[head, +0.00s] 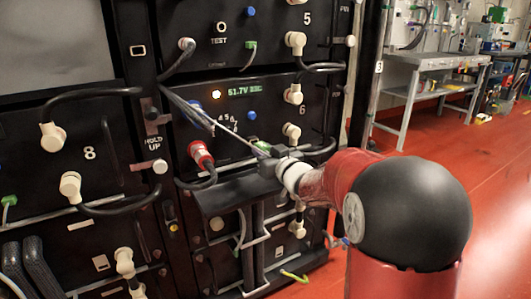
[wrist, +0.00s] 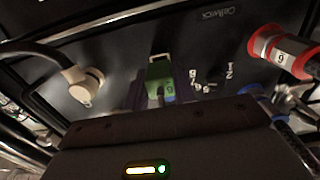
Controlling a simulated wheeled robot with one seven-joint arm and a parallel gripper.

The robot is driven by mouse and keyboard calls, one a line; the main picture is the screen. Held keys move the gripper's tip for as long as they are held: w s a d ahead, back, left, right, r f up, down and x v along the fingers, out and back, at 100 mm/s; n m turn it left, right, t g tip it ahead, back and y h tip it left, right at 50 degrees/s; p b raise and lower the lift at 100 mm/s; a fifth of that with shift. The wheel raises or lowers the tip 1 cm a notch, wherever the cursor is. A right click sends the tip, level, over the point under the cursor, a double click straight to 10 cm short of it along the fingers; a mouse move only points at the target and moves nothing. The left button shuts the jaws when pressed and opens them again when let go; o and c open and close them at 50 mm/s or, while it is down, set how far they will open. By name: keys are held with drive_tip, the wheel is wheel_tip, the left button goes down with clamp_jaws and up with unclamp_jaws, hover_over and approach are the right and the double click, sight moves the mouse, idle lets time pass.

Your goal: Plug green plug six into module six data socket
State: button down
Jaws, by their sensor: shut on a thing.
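Module six (head: 262,92) is the black panel with a lit 51.7V display and a 6 at its right. My gripper (head: 264,152) is in front of its lower part, shut on green plug six. The plug hardly shows in the head view. In the wrist view green plug six (wrist: 159,75) is upright against the dark panel, with a small blue label (wrist: 170,92) beside it. The data socket is not clearly visible; I cannot tell whether the plug is seated.
White connectors (head: 292,132) with black cables are at the right. A numbered dial (wrist: 212,80) is beside the green plug.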

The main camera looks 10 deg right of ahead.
drive_tip(key=shift+x, duration=1.2)
drive_tip(key=c, duration=1.1)
unclamp_jaws()
drive_tip(key=shift+o, duration=0.2)
